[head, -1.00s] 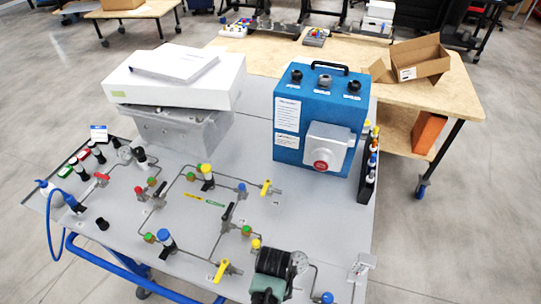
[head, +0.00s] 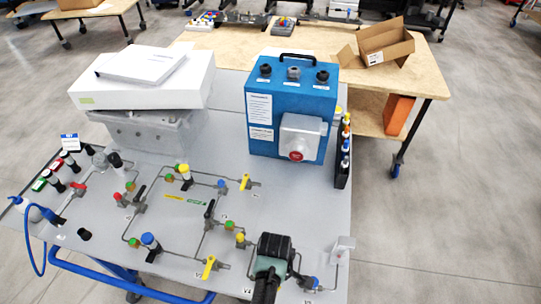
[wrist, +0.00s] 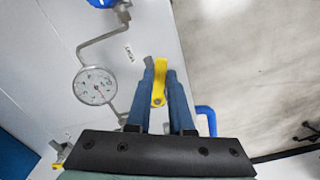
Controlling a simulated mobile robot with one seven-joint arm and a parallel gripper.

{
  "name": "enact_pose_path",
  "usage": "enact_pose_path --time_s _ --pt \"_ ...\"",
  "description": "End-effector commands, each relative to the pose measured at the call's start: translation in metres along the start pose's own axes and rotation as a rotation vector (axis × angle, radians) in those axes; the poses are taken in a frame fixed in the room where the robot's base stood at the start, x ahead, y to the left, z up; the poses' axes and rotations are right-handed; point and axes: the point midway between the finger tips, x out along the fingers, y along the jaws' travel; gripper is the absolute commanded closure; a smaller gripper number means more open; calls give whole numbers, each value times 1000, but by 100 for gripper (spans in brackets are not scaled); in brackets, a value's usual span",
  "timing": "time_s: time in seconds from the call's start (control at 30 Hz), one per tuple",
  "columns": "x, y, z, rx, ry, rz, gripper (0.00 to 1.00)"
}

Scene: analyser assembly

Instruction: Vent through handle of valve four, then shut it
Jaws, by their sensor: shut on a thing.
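A yellow valve handle (wrist: 159,82) stands between the two blue fingers of my gripper (wrist: 160,85) in the wrist view. The fingers are shut on it. A white label (wrist: 130,53) lies beside the fingers, too small to read surely. In the head view my gripper's dark body (head: 275,250) hides this handle and the fingers. A label that seems to read V4 (head: 247,290) shows on the panel just left of my gripper.
A round pressure gauge (wrist: 95,86) and piping sit left of the fingers in the wrist view. Another yellow handle (head: 209,267) stands left of my gripper. A blue box (head: 291,105) stands behind. A small white block (head: 342,249) stands at right.

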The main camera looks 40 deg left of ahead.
Motion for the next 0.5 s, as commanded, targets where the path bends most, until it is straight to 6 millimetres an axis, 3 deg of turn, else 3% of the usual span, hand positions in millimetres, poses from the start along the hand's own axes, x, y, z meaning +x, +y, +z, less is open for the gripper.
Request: enact_pose_path --time_s 0.5 --pt "-1 15 -3 -349 1 3 100"
